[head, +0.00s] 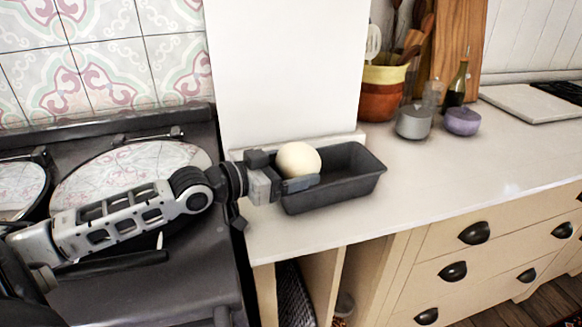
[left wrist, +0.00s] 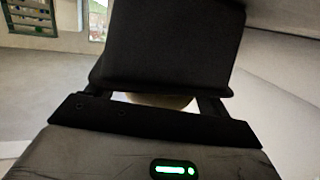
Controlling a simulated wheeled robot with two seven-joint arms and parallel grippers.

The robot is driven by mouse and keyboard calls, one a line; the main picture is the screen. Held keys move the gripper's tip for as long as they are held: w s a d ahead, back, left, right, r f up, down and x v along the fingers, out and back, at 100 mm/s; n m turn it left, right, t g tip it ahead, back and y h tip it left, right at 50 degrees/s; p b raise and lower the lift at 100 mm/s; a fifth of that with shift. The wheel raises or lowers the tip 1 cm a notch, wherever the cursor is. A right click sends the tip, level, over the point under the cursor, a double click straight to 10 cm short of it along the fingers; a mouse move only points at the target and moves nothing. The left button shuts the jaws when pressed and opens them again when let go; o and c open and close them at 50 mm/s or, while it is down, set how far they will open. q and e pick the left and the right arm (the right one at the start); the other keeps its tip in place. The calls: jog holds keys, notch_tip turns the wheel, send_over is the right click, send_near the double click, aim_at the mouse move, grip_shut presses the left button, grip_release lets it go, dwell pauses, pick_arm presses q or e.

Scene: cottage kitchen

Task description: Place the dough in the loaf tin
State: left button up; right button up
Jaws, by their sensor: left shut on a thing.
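The dough (head: 298,159) is a pale cream ball. In the head view it shows at the left end of the dark grey loaf tin (head: 352,184), which stands on the white counter. My left gripper (head: 290,177) reaches in from the left and is shut on the dough, at the tin's left end. I cannot tell whether the dough touches the tin's floor. In the left wrist view a sliver of the dough (left wrist: 160,101) shows between the fingers, and the dark tin (left wrist: 170,45) fills the upper middle. My right gripper is not in view.
A dark stove (head: 150,270) with round lids lies left of the counter (head: 430,180). A utensil crock (head: 382,90), a grey pot (head: 413,122), a purple pot (head: 461,121) and a bottle (head: 457,85) stand at the back. The counter right of the tin is clear.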

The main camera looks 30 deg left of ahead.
pick_arm(q)
jog(key=shift+s+f, duration=0.15)
jog(key=shift+f, duration=0.65)
jog(key=o, duration=1.2)
jog(key=shift+f, duration=0.15)
jog(key=shift+o, duration=0.2)
jog(key=shift+r, duration=0.65)
jog(key=p+v, duration=0.1)
jog(key=v, duration=0.3)
jog(key=shift+s+a+r, duration=0.1)
jog(key=shift+s+a, duration=0.05)
jog(key=shift+s, duration=0.1)
jog(key=shift+r+p+v, duration=0.2)
jog(key=shift+p+v, duration=0.3)
jog(key=shift+v, duration=0.65)
jog(key=shift+s+a, duration=0.1)
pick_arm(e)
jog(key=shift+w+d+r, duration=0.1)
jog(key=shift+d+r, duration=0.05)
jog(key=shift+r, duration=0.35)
pick_arm(q)
jog(key=shift+r, duration=0.1)
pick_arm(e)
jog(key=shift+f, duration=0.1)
